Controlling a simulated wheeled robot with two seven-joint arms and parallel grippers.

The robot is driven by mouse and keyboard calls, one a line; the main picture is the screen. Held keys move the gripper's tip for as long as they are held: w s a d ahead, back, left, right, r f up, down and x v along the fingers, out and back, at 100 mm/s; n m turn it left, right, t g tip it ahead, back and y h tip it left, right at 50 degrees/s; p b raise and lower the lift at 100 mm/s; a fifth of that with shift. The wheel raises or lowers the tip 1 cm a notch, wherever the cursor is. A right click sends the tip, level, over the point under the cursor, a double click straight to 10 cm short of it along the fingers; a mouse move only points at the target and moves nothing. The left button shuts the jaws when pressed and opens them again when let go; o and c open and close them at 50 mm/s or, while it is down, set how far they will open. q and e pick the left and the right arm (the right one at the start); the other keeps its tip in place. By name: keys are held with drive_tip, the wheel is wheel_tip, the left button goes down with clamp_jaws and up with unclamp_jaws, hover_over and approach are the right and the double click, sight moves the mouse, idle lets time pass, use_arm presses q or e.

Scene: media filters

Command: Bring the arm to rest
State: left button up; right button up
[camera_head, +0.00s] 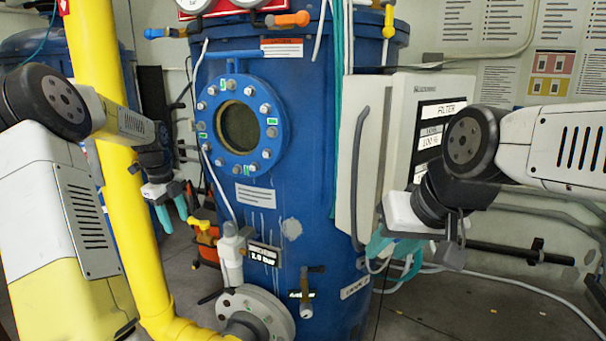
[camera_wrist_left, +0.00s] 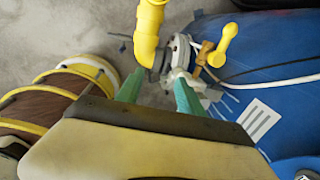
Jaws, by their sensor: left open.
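My left gripper (camera_head: 172,213) hangs in front of the blue filter tank (camera_head: 310,170), just right of the yellow pipe (camera_head: 113,150). Its two teal fingers are apart with nothing held between them. In the left wrist view the left gripper (camera_wrist_left: 158,92) also shows spread fingers, with the yellow pipe (camera_wrist_left: 148,30) and grey flange fittings beyond them. My right gripper (camera_head: 393,248) hangs in front of the lower edge of the white filter control box (camera_head: 360,150). Its teal fingers are partly hidden by its own wrist and merge with hoses, so its opening is unclear.
A white valve (camera_head: 231,250) with a small yellow-handled valve (camera_head: 204,230) beside it and a grey flange (camera_head: 258,312) stand out from the tank's lower left. A brass tap (camera_head: 306,290) sticks out lower down. Hoses run along the wall at right. Grey floor lies below.

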use_arm(q)
drive_tip(key=s+d+r+n+t+y, duration=0.1)
drive_tip(key=s+d+r+n+t, duration=0.1)
drive_tip(key=s+d+r+n, duration=1.1)
drive_tip(key=s+d+n+t+h, duration=0.1)
drive_tip(key=s+d+n, duration=0.3)
drive_tip(key=s, duration=0.4)
drive_tip(key=s+d+f+n+t+h, duration=0.1)
drive_tip(key=s+d+n, duration=0.3)
drive_tip(key=s, duration=0.4)
drive_tip(key=shift+s+d+f+n+t+h, duration=0.15)
drive_tip(key=shift+s+d+n+t+h, duration=0.15)
drive_tip(key=shift+s+d+n, duration=0.15)
drive_tip(key=shift+a, duration=0.15)
